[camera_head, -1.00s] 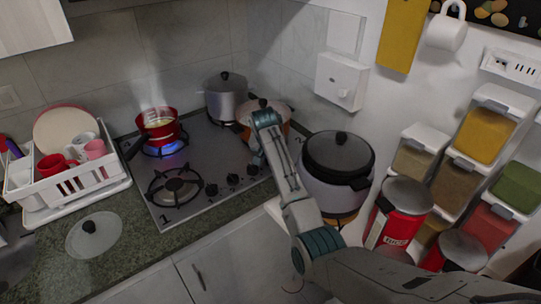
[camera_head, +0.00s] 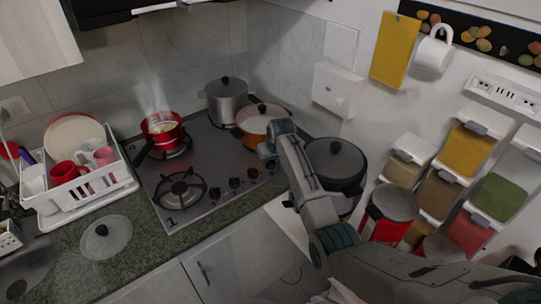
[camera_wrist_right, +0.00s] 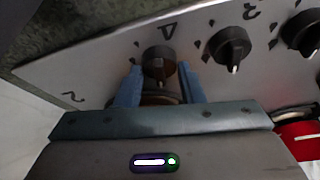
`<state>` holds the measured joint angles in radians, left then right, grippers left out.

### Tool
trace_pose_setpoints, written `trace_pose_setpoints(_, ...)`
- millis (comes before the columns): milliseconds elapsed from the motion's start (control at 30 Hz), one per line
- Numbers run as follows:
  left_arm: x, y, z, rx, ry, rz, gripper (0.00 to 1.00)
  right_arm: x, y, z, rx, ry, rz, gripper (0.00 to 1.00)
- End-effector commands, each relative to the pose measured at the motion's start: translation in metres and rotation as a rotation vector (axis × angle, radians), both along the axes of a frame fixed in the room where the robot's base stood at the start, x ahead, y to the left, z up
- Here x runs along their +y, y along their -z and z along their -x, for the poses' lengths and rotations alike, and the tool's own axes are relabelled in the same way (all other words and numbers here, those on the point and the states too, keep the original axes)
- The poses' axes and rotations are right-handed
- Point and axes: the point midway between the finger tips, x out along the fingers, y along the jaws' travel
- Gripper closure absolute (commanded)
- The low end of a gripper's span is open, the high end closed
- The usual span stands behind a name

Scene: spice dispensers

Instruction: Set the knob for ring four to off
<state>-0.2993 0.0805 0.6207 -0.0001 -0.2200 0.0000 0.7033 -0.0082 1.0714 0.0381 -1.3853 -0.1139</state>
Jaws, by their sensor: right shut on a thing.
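My right gripper (camera_head: 268,155) is at the right front corner of the steel stove (camera_head: 205,150). In the right wrist view its two blue fingers (camera_wrist_right: 160,85) stand on either side of a black knob (camera_wrist_right: 158,60), shut on it. The mark beside that knob looks like an upside-down 4. In the head view my gripper hides this knob. The other knobs (camera_head: 235,183) sit in a row to its left. The red pot (camera_head: 161,130) stands on the back left ring with steam above it, and no flame shows under it. My left gripper is not in view.
A grey pot (camera_head: 227,102) and an orange pot (camera_head: 262,120) stand at the back right of the stove. A dark-lidded cooker (camera_head: 335,163) is close beside my right arm. A white dish rack (camera_head: 85,185) and a glass lid (camera_head: 105,238) are at left.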

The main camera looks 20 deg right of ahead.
Motion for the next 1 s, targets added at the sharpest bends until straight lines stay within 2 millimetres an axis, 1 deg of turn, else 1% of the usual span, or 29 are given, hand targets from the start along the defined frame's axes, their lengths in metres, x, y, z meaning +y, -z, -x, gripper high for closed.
trace_pose_setpoints(33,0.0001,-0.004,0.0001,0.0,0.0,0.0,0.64,-0.001,-0.0026,-0.0004,-0.001,-0.022,0.001,0.88)
trace_pose_setpoints(300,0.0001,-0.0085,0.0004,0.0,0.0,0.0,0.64,-0.0012,-0.0015,-0.0009,-0.003,-0.105,0.001,0.88)
trace_pose_setpoints(767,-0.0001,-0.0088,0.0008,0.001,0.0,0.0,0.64,-0.0009,-0.0011,-0.0011,-0.003,-0.119,0.0,0.88)
trace_pose_setpoints(800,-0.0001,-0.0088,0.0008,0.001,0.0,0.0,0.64,-0.0009,-0.0011,-0.0011,-0.003,-0.119,0.0,0.63)
trace_pose_setpoints(867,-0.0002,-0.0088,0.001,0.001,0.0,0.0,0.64,-0.0009,-0.001,-0.001,-0.003,-0.119,0.0,0.51)
trace_pose_setpoints(900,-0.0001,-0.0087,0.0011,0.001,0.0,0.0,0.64,-0.0008,-0.001,-0.0009,-0.003,-0.119,0.0,0.44)
trace_pose_setpoints(1000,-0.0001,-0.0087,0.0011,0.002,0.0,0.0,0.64,-0.0008,-0.0007,-0.0007,-0.002,-0.118,0.0,0.44)
